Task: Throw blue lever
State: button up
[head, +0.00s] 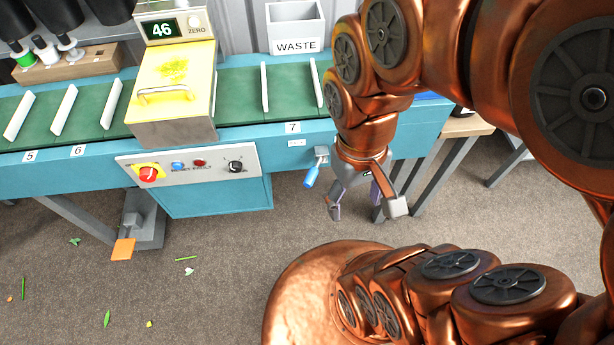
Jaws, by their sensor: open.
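The blue lever (312,175) hangs from a grey mount on the front edge of the teal conveyor frame, just below the tag marked 7. Its blue handle points down and slightly left. My gripper (366,208) is open and empty, with its fingers pointing down, just right of the lever. The left finger is close to the handle in the picture, but I see a gap between them. I cannot tell how far apart they are in depth. My wrist stands in front of the conveyor's right part and hides some of it.
A control panel (190,167) with a red knob and small buttons is left of the lever. The green belt (235,92) carries white dividers and a yellow-lidded weighing box (172,85) reading 46. A WASTE bin (295,27) stands behind. An orange pedal (123,250) is on the floor.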

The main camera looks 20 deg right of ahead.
aim_at(313, 173)
jog(key=k, duration=1.05)
jog(key=u, duration=1.1)
jog(key=i, duration=0.95)
jog(key=u, duration=0.6)
